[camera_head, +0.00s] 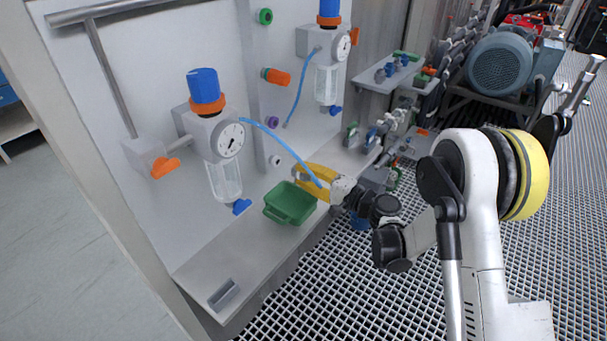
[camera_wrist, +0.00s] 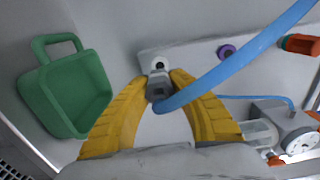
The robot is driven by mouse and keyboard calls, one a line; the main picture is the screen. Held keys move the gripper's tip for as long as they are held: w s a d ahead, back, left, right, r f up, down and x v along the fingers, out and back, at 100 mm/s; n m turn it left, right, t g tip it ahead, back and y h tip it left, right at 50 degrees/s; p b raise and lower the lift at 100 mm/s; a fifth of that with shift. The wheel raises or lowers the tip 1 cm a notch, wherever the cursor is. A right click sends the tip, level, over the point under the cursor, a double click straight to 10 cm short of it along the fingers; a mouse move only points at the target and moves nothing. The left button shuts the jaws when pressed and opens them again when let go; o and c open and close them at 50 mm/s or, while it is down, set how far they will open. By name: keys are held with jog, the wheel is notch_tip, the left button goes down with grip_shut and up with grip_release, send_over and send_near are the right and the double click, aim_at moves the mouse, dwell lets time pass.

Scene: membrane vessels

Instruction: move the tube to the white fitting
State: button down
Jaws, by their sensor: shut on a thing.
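The blue tube (camera_head: 283,149) runs from the front pressure regulator (camera_head: 217,138) down to my gripper (camera_head: 303,174). My gripper's yellow fingers are shut on the tube near its free end. In the wrist view the tube (camera_wrist: 237,61) curves in from the upper right, its end between the fingers (camera_wrist: 163,82). A grey piece shows at the fingertips; I cannot tell whether it belongs to the tube. The white fitting (camera_head: 275,160) is lowest on the panel strip, left of the fingers. In the wrist view the white fitting (camera_wrist: 160,63) appears just beyond the fingertips, apparently apart from the tube end.
A green bin (camera_head: 290,204) stands on the shelf just below my gripper. Purple (camera_head: 271,122), orange (camera_head: 276,76) and green (camera_head: 265,16) fittings sit above the white one. A second regulator (camera_head: 327,72) with its own blue tube hangs at the back.

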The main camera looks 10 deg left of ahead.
aim_at(312, 179)
jog(key=shift+x, duration=2.6)
jog(key=shift+w+a, duration=0.15)
jog(key=shift+a, duration=0.3)
jog(key=c, duration=1.2)
grip_release()
jog(key=v, duration=1.2)
